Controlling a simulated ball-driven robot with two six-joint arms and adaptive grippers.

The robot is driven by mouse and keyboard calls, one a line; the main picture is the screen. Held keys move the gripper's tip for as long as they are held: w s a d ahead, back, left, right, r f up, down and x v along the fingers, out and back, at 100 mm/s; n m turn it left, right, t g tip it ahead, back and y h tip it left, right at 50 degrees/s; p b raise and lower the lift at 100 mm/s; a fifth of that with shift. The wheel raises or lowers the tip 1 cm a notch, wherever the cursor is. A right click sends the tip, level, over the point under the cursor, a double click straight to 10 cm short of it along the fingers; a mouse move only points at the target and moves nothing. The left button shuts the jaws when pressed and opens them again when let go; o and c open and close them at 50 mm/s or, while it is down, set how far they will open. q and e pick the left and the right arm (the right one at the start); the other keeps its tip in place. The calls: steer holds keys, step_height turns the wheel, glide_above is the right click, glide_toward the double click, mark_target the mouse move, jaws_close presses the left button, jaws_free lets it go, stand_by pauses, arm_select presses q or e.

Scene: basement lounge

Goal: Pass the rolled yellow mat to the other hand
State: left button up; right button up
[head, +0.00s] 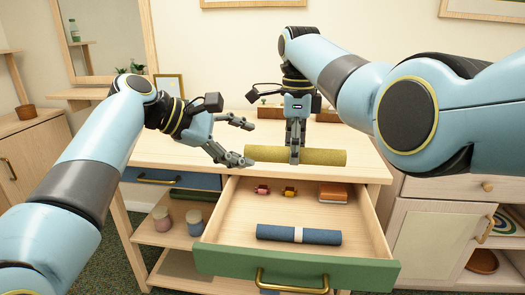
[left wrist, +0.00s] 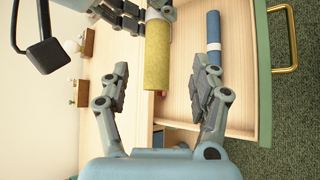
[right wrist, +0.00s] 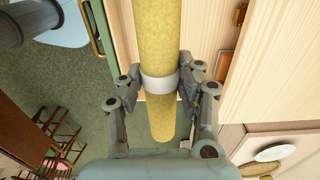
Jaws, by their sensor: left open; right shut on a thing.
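The rolled yellow mat (head: 325,157) is held level above the back of the open drawer. My right gripper (head: 295,152) is shut on it at its white band, as the right wrist view shows the mat (right wrist: 157,40) between the fingers (right wrist: 160,85). My left gripper (head: 247,142) is open beside the mat's left end. In the left wrist view, the mat's end (left wrist: 157,60) appears between the open fingers (left wrist: 160,75), and I see no contact.
The green-fronted drawer (head: 300,265) is open and holds a blue roll (head: 270,233), an orange box (head: 333,193) and small pink and yellow items (head: 289,191). Jars (head: 194,221) stand on the shelf at left. A wooden rack (head: 270,111) stands behind on the top.

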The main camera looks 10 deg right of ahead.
mark_target(267, 153)
arm_select(q)
steer(key=x, duration=0.8)
steer(key=shift+d, duration=0.1)
steer(key=shift+f, duration=0.1)
steer(key=c, duration=1.1)
steer(key=shift+c, duration=0.9)
arm_select(e)
steer(key=o, duration=1)
steer(key=shift+w, duration=0.1)
steer(key=shift+c, duration=0.2)
steer(key=o, duration=0.3)
